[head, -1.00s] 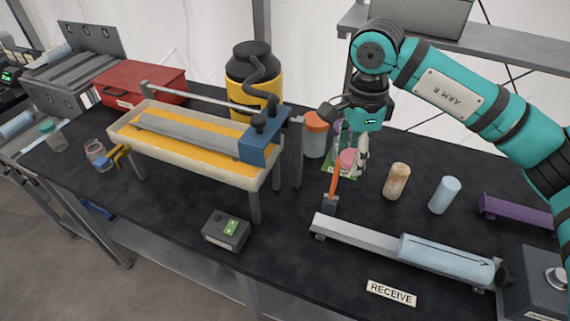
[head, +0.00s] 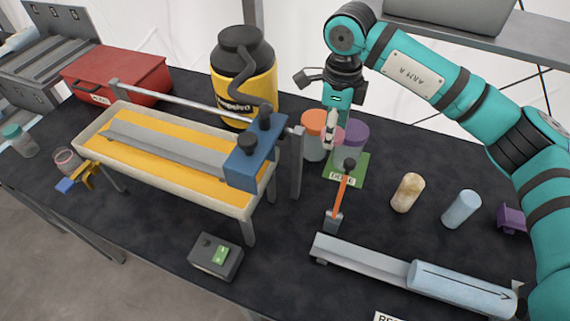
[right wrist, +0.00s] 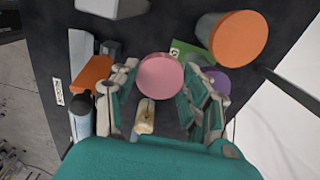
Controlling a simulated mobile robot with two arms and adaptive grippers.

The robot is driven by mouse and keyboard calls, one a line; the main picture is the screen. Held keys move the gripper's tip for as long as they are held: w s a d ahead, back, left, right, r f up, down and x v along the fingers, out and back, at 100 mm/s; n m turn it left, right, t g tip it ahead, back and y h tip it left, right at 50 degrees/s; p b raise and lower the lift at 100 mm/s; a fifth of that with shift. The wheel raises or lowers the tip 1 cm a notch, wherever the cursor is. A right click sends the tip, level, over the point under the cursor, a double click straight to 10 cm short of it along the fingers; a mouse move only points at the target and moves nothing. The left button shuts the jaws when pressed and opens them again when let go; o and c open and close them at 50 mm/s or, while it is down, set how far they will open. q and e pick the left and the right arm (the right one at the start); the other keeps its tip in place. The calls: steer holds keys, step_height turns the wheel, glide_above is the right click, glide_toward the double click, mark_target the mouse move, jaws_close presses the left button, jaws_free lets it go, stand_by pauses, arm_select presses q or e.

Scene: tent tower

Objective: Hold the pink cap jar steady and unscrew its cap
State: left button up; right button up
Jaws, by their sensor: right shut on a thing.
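The pink cap jar shows as a round pink cap (right wrist: 160,76) between the two fingers of my right gripper in the right wrist view. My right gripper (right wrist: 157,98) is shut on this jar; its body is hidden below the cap. In the head view, a small part of the pink cap (head: 339,134) shows beside my right gripper (head: 330,130), between an orange cap jar (head: 314,140) and a purple cap jar (head: 352,138). The jar appears raised, but its height is hard to tell. My left gripper is not in view.
A labelled green mat (head: 345,172) lies under the purple cap jar. An orange lever (head: 341,195) stands in front of it. A yellow-lined trough (head: 160,158) fills the left.

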step_height(320, 180, down, 7)
steer(key=p, duration=0.5)
glide_above(322, 187)
step_height(322, 187, down, 7)
steer(key=shift+r, duration=0.1)
steer(key=shift+f, duration=0.35)
step_height(322, 187, down, 3)
steer(key=shift+f+p, duration=0.1)
steer(key=shift+p, duration=0.3)
steer(key=shift+d+f, duration=0.1)
steer(key=shift+f, duration=0.35)
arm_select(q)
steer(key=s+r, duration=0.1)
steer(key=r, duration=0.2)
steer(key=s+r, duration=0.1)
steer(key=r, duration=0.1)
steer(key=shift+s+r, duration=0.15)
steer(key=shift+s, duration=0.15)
arm_select(e)
steer(key=o, duration=1.3)
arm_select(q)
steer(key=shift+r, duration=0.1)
arm_select(e)
steer(key=shift+r, duration=0.15)
